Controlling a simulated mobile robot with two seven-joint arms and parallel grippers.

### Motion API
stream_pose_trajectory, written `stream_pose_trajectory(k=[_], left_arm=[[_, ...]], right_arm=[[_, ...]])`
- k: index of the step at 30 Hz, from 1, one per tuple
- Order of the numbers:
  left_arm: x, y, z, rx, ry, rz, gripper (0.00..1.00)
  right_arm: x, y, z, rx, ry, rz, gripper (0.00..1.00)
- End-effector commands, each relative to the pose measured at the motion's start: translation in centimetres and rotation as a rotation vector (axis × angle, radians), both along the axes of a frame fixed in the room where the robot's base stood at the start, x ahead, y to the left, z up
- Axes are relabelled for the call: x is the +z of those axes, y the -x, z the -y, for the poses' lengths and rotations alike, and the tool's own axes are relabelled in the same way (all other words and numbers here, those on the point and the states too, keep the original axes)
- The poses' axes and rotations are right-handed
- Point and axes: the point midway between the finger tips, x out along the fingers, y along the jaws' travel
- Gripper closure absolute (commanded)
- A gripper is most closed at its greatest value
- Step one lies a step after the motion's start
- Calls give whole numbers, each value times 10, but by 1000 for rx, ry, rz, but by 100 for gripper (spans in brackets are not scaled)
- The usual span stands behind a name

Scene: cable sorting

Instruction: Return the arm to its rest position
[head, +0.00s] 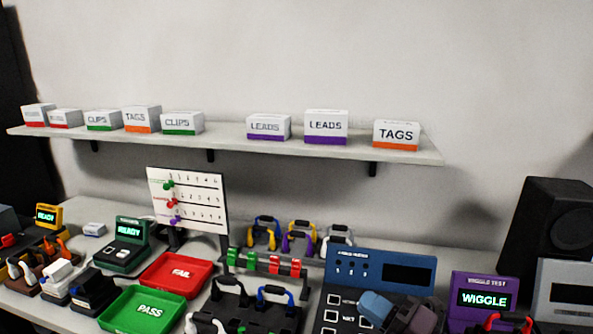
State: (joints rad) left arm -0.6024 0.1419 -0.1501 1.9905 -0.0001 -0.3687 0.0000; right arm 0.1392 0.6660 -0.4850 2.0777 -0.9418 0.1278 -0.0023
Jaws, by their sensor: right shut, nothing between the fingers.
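My right gripper (376,307) shows at the bottom edge, right of the middle, in front of the blue tester panel (387,257). It is shut and nothing shows between its fingers. Its blue-grey end points left and its darker part is cut off by the lower frame edge. It covers the lower part of the panel. My left gripper is not in view.
A purple wiggle tester (484,284) and a black speaker (552,232) stand at the right. A black rack (258,313), green PASS tray (130,322) and red FAIL tray (151,275) are left. A shelf (220,145) with labelled boxes spans the wall above.

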Motion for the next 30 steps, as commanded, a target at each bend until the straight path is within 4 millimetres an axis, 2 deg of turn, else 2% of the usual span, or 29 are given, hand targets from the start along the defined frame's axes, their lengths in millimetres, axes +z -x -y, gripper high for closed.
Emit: stream_pose_trajectory(k=[6, 10, 13, 17, 21, 24, 30], left_arm=[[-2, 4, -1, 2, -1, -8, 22], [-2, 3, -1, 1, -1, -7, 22], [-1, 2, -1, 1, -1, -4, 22], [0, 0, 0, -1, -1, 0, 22], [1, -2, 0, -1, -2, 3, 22], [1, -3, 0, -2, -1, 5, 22], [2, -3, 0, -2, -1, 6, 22]], right_arm=[[-11, 2, 50, -356, -337, -259, 100], [-34, 13, 83, -567, -502, -444, 100], [-57, 29, 108, -725, -612, -599, 100], [-93, 61, 134, -924, -735, -816, 100], [-129, 108, 151, -1121, -837, -1066, 100], [-148, 140, 156, -1226, -883, -1218, 100], [-169, 186, 157, -1355, -923, -1428, 100]])
